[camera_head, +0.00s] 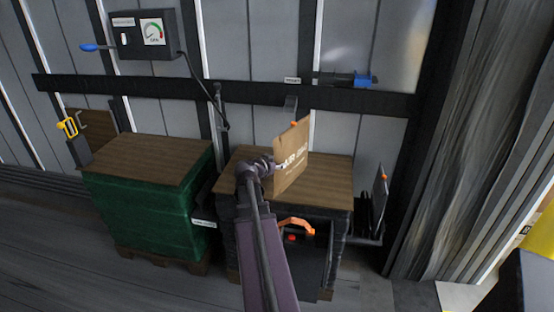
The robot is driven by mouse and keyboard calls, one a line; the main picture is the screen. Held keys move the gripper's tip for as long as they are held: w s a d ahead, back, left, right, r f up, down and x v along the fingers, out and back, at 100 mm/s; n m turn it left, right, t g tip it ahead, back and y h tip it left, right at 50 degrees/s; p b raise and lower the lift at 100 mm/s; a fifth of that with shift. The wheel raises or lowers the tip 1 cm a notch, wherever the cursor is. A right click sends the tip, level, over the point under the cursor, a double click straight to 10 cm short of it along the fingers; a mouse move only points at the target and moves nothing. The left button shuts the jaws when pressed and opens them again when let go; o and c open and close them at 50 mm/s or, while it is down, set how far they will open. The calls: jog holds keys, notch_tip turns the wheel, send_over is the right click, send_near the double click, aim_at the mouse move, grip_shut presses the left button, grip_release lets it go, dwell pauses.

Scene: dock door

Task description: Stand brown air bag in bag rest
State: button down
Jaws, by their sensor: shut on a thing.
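The brown air bag (293,160), a flat paper bag with printed lettering and an orange valve at its top, stands roughly upright, slightly tilted. My gripper (271,166) is shut on its left edge and holds it in front of or above the right stack's wooden top; I cannot tell if the bag touches that top. The fingertips are small and partly hidden. A black rack (367,240), which looks like the bag rest, is at the right stack's right side. A dark grey bag (380,197) with an orange valve stands in it.
The right stack's wooden top (334,178) is mostly bare. A green-wrapped stack (150,212) stands left, with a yellow-handled tool (68,127) at its corner. A dark case (300,262) with an orange handle is in front. A gauge box (145,35) and a blue-ended tool (350,79) are behind.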

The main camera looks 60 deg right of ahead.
jog(key=w+d+f+b, duration=0.1)
jog(key=w+d, duration=0.6)
jog(key=d, duration=0.2)
jog(key=shift+w+d, duration=0.25)
jog(key=shift+w+d+f+b, duration=0.15)
jog(key=shift+f+b, duration=0.45)
jog(key=shift+f, duration=0.05)
jog(key=shift+w+d+f+b, duration=0.15)
jog(key=shift+d+f+b, duration=0.05)
jog(key=shift+f+b, duration=0.45)
jog(key=shift+w+d+f+b, duration=0.15)
jog(key=shift+f+b, duration=0.45)
jog(key=shift+c, duration=1.3)
grip_release()
